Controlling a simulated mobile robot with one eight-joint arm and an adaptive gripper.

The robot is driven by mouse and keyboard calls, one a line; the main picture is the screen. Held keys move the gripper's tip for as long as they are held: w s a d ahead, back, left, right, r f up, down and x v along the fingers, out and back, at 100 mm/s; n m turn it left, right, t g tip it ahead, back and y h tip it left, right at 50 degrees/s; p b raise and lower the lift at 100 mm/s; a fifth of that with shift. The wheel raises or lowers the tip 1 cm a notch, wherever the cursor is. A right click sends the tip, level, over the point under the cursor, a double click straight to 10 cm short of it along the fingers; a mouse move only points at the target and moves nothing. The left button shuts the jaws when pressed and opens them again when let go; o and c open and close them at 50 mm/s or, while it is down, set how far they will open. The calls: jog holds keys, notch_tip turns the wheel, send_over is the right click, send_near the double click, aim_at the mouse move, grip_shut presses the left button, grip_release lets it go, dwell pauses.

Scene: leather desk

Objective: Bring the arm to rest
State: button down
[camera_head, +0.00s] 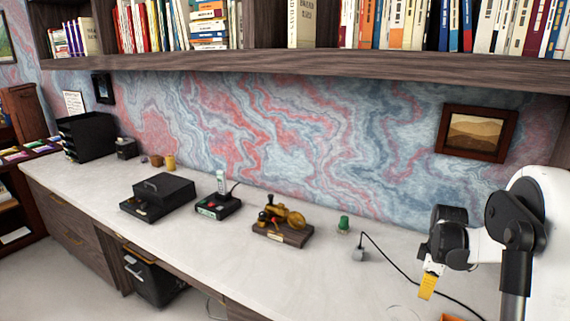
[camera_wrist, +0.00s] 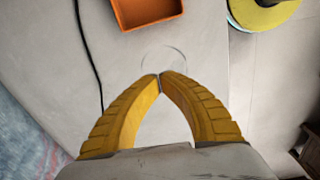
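My gripper (camera_head: 428,286) hangs above the right part of the pale desk (camera_head: 345,285), its yellow fingers pointing down in the head view. In the wrist view my gripper (camera_wrist: 159,76) has its two fingertips meeting, with nothing visible between them. A faint clear round outline (camera_wrist: 181,53) lies on the desk just beyond the tips. I cannot tell what it is.
An orange tray (camera_wrist: 148,12) and a black cable (camera_wrist: 88,45) lie near my gripper; a yellow round thing (camera_wrist: 262,16) is at upper right. A grey plug (camera_head: 358,255), green-topped item (camera_head: 343,223) and brass device (camera_head: 283,225) stand leftward. A shelf (camera_head: 320,64) overhangs behind.

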jog(key=s+a+r+m+t, duration=0.2)
jog(key=s+a+r+m, duration=0.15)
jog(key=a+r, duration=0.7)
jog(key=s+a+r+m+t, duration=0.2)
jog(key=s+a+r+m, duration=0.1)
jog(key=s+a, duration=0.4)
jog(key=s+a+r+m+t, duration=0.2)
jog(key=s+a+m, duration=0.1)
jog(key=s+a, duration=0.5)
jog(key=shift+s+a+r+m+t, duration=0.15)
jog(key=shift+s+r+m+t, duration=0.25)
jog(key=shift+s, duration=0.75)
